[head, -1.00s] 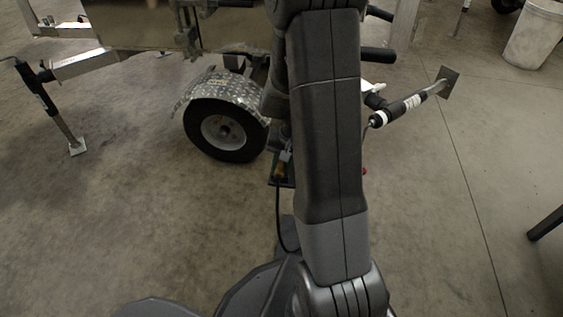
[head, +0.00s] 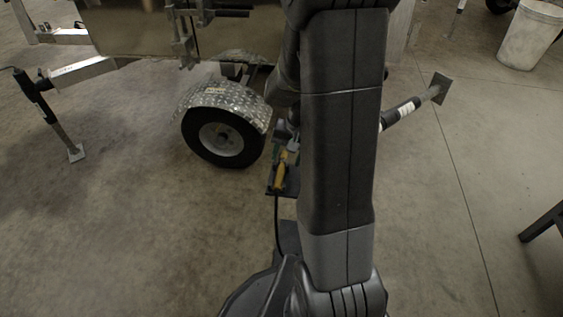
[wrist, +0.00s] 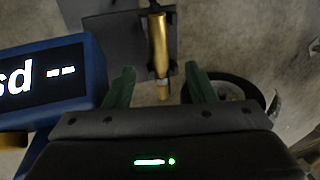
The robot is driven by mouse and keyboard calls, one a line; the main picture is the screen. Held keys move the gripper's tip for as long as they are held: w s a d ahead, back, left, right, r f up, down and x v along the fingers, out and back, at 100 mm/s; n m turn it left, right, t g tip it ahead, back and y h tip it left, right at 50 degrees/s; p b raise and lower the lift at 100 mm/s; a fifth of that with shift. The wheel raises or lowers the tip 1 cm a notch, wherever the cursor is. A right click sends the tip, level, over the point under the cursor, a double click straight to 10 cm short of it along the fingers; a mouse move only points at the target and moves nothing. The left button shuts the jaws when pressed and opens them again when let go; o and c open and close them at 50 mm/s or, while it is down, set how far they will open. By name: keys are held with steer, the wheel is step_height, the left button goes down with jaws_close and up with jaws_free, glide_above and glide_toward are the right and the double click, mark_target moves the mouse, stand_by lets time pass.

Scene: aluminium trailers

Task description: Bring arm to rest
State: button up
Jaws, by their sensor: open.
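My gripper (wrist: 160,84) shows in the wrist view with its two green fingers apart and nothing held between them. A brass-coloured cylinder (wrist: 158,45) lies beyond the fingertips, over a dark plate (wrist: 105,35). In the head view my dark arm stands upright through the middle and hides most of the gripper. A yellow piece (head: 282,172) shows just left of the arm, above a dark plate on my own front.
A trailer wheel (head: 221,138) under a patterned fender (head: 225,98) stands left of the arm. A jack leg (head: 440,88) is at right. A white bucket (head: 530,35) stands at far right. A blue box with a lit display (wrist: 45,75) fills the wrist view's left. Floor at lower left is clear.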

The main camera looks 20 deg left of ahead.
steer(key=p+v, duration=0.1)
steer(key=v, duration=0.4)
steer(key=shift+a+r, duration=0.1)
steer(key=shift+r, duration=0.1)
